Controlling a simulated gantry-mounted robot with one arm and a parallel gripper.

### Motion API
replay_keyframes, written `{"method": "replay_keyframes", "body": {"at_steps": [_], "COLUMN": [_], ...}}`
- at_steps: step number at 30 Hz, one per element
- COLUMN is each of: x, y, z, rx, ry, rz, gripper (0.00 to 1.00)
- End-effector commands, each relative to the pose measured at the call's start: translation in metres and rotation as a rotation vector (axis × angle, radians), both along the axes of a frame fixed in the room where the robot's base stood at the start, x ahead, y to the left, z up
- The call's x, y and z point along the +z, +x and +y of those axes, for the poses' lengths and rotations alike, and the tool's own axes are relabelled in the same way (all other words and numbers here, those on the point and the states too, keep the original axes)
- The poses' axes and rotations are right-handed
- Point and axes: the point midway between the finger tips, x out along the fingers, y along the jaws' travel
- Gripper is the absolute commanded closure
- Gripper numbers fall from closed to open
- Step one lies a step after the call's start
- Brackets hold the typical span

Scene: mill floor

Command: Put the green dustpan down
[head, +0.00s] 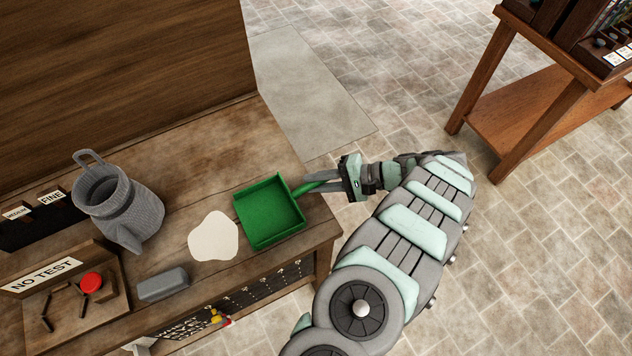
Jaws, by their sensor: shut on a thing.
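The green dustpan (269,211) is over the right end of the wooden bench, its open tray facing up and its handle pointing right. My gripper (318,182) is shut on the dustpan's handle. The fingers hide part of the handle. I cannot tell whether the pan touches the bench top or is just above it. The wooden bench (190,268) runs along a wooden back panel.
A pale flat patch (213,237) lies just left of the dustpan. A grey ribbed jug (120,205), a grey block (163,284) and a NO TEST tray (104,309) stand farther left. A wooden table (535,95) stands on the tiled floor at the upper right.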

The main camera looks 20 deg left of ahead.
Motion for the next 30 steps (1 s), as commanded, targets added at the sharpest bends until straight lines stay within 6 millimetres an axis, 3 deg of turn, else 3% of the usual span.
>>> {"method": "replay_keyframes", "body": {"at_steps": [14, 15, 21, 30], "x": [-0.0131, -0.0126, -0.012, -0.011], "y": [-0.0003, -0.0001, -0.0002, -0.0001], "z": [0.0003, 0.0002, 0.0001, 0.0001], "rx": [-0.001, -0.001, 0.0, 0.0], "ry": [0.002, 0.002, 0.001, 0.001], "rz": [0.0, 0.0, 0.0, 0.0], "gripper": [1.0, 0.79, 0.63, 0.59]}}
